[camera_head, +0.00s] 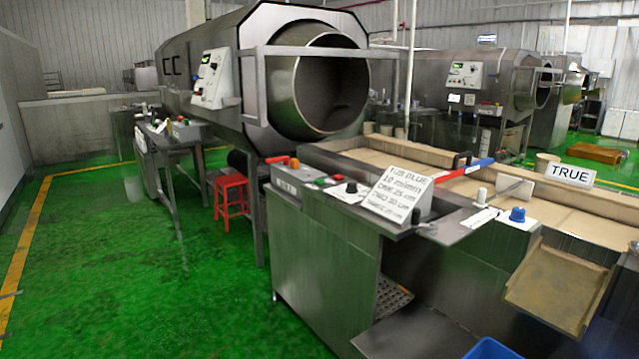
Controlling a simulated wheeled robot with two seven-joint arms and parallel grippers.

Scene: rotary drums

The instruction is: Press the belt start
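A grey control panel on the near steel bench carries a small green button (320,182) and a red button (338,177) beside it. No label for the belt start is readable on these buttons. A black knob (351,187) stands on a white plate to their right. An orange-red part (294,163) sits at the panel's back left. The tan belt surface (375,157) lies behind the panel, inside a raised rim. Neither of my grippers is in view.
A handwritten white sign (400,192) stands right of the buttons. A large steel drum (330,85) is behind. A red stool (231,196) stands at the bench's left. A blue bin (490,349) is at bottom right. Green floor (130,270) is clear at left.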

